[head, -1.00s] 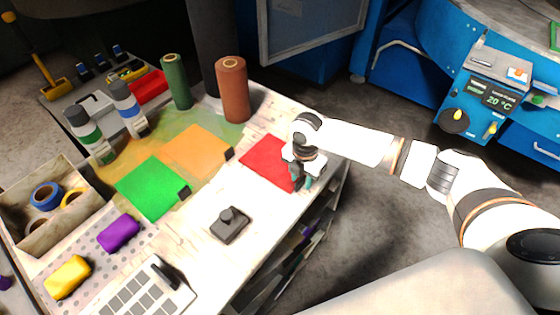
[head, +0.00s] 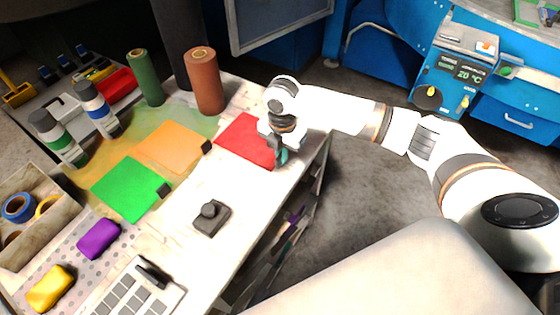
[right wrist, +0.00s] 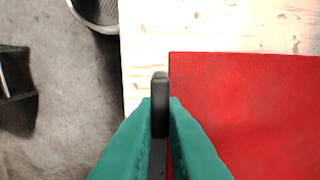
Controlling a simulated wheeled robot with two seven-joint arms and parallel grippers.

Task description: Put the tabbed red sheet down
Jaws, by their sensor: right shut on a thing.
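The red sheet (head: 245,137) lies flat at the right part of the workbench (head: 180,238), right of the orange sheet (head: 173,146). In the head view I cannot tell whether it touches the bench top or hovers just over it. My right gripper (head: 279,157) is at its right corner. In the right wrist view, my teal fingers (right wrist: 160,120) are shut on the black tab (right wrist: 160,88), with the red sheet (right wrist: 250,110) spreading to the right. The fingers hide part of the tab. My left gripper is not in view.
A green sheet (head: 131,188) with a black tab lies left of the orange one. A black knobbed block (head: 211,217) stands in front. Brown (head: 203,80) and green (head: 145,77) rolls stand behind.

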